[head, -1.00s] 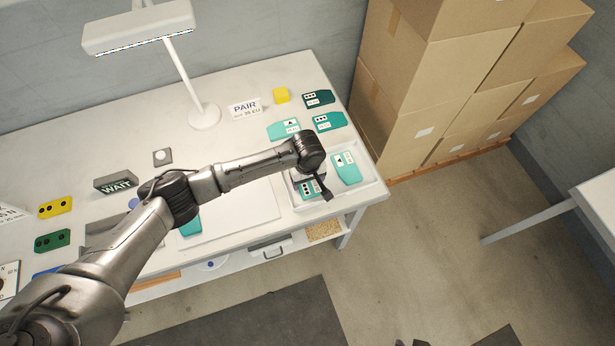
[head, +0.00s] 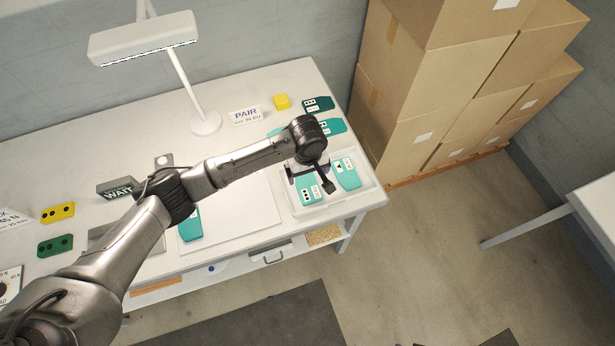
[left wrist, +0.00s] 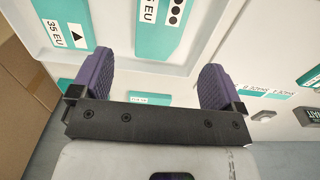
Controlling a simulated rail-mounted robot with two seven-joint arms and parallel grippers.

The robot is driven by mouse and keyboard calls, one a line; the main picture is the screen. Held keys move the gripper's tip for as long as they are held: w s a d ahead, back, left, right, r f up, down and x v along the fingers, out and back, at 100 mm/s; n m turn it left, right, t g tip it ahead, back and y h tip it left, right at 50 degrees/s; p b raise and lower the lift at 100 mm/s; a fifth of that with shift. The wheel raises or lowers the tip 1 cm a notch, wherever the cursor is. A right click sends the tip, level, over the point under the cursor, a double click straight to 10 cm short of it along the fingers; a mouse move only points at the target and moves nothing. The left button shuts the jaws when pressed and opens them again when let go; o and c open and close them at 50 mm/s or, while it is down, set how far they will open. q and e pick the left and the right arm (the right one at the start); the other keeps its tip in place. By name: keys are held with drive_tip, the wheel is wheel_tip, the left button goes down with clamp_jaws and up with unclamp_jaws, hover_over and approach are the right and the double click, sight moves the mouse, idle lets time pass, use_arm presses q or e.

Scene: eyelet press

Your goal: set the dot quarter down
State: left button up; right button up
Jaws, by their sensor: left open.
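The dot quarter (head: 308,192), a teal piece with a white label and black dots, lies flat in the white tray (head: 358,203) at the table's right end. It also shows in the left wrist view (left wrist: 154,42), lying beyond my fingers. A teal quarter with a triangle (head: 346,174) lies beside it in the tray, apart from it; it also shows in the left wrist view (left wrist: 66,32). My left gripper (head: 312,179) is open and empty above the dot quarter, covering part of it in the head view. My right gripper is not in view.
More teal and dark green pieces (head: 318,104) lie behind the tray, partly hidden by my arm. A pale board (head: 240,213) with a teal piece (head: 191,224) lies left of the tray. A lamp (head: 205,122), PAIR sign (head: 246,114) and yellow block (head: 281,101) stand farther back.

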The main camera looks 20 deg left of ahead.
use_arm(q)
drive_tip(key=shift+r, duration=2.05)
drive_tip(key=s+d+f+m+t+h, duration=0.1)
drive_tip(key=s+d+f+m, duration=0.25)
drive_tip(key=s, duration=0.35)
drive_tip(key=s+d+f+m+t+h, duration=0.1)
drive_tip(key=s+d+f+m+h, duration=0.2)
drive_tip(key=s, duration=0.4)
drive_tip(key=s+a+m+y, duration=0.2)
drive_tip(key=s+a, duration=0.3)
drive_tip(key=s, duration=0.3)
drive_tip(key=s+a+m+t+y, duration=0.1)
drive_tip(key=s+a+m, duration=0.1)
drive_tip(key=s+a, duration=0.4)
drive_tip(key=s, duration=0.3)
drive_tip(key=shift+s+a+f+t+y, duration=0.2)
drive_tip(key=shift+t+y, duration=0.1)
drive_tip(key=shift+y, duration=0.1)
